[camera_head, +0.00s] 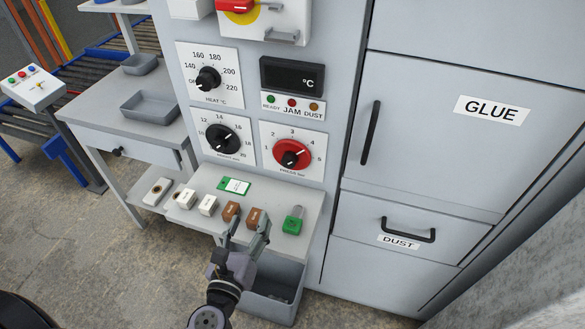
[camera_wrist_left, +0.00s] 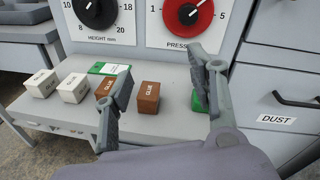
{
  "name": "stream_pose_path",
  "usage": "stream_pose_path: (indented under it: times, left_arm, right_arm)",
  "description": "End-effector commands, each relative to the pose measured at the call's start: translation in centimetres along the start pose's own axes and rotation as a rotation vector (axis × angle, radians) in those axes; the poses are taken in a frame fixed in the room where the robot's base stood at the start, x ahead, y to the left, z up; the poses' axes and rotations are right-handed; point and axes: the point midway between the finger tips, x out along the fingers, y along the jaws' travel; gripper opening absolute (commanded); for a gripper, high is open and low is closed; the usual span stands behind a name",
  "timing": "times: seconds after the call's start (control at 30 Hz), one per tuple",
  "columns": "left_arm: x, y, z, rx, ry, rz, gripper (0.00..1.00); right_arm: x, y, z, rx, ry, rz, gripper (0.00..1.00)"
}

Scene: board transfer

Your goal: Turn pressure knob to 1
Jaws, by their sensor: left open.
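The pressure knob (camera_head: 291,154) is a red dial with a black grip, on a white plate on the grey machine front. Its plate is numbered 1 to 5, and the pointer appears to face the upper right, away from the 1 at the left. The knob also shows at the top of the left wrist view (camera_wrist_left: 188,14). My left gripper (camera_head: 250,228) is open and empty, below the knob at the front of the shelf. In the left wrist view its fingers (camera_wrist_left: 160,75) stand apart, with a brown block visible between them. My right gripper is not in view.
The shelf (camera_head: 268,192) holds white glue blocks (camera_head: 207,205), brown blocks (camera_head: 254,217), a green padlock (camera_head: 293,221) and a green-edged card (camera_head: 235,186). Height (camera_head: 223,139) and heat (camera_head: 207,79) knobs sit nearby. A grey bin (camera_head: 272,307) is under the shelf.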

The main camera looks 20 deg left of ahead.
Motion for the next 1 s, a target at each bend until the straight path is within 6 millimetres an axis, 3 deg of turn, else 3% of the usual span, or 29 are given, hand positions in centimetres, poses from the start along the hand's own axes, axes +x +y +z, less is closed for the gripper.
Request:
stream_pose_path:
  times: [0.13, 0.37, 1.0]
  left_arm:
    - [-0.5, -2.5, 0.9, 0.244, -0.053, -0.104, 0.52]
    - [1.1, -3.4, 1.5, 0.297, -0.069, -0.123, 0.52]
    - [14.2, -5.0, 2.0, 0.292, -0.067, -0.121, 0.52]
  right_arm:
    - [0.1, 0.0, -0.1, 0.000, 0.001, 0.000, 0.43]
    - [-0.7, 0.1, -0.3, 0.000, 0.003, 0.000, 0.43]
    - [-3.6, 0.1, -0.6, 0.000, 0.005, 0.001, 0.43]
